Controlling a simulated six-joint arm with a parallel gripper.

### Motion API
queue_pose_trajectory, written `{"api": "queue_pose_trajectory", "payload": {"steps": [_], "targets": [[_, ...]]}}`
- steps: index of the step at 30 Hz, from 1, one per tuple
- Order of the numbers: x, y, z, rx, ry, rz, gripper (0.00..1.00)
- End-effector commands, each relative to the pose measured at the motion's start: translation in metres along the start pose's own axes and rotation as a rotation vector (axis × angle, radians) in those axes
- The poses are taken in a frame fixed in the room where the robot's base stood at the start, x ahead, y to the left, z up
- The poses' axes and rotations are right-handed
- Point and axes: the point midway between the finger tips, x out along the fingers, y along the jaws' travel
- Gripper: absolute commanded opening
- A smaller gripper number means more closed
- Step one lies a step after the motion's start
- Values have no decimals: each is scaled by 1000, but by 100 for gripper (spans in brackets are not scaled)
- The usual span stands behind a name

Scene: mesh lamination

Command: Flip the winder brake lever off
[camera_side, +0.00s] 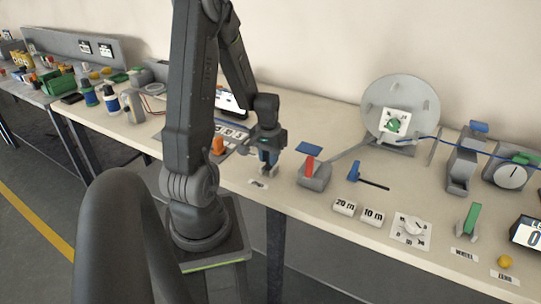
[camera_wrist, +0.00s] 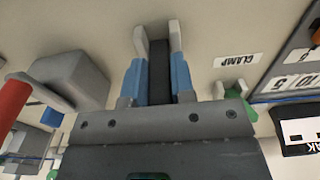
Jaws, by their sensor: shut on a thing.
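The red lever (camera_wrist: 12,102) shows at the left there, apart from the fingers. A green lever (camera_side: 472,218) stands upright at the right front of the table. I cannot tell from a label which lever is the winder brake.
A CLAMP label (camera_wrist: 236,60) lies near the gripper.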

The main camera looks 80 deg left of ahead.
Motion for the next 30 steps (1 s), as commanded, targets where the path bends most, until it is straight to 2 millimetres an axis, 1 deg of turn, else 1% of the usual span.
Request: {"api": "queue_pose_trajectory", "payload": {"steps": [4,9,21,22,30], "targets": [[0,0,3,-1,59,-1,0],[0,0,4,0,93,-1,0],[0,0,4,2,101,-1,0],[0,0,4,2,101,-1,24],[0,0,4,1,100,0,49]]}}
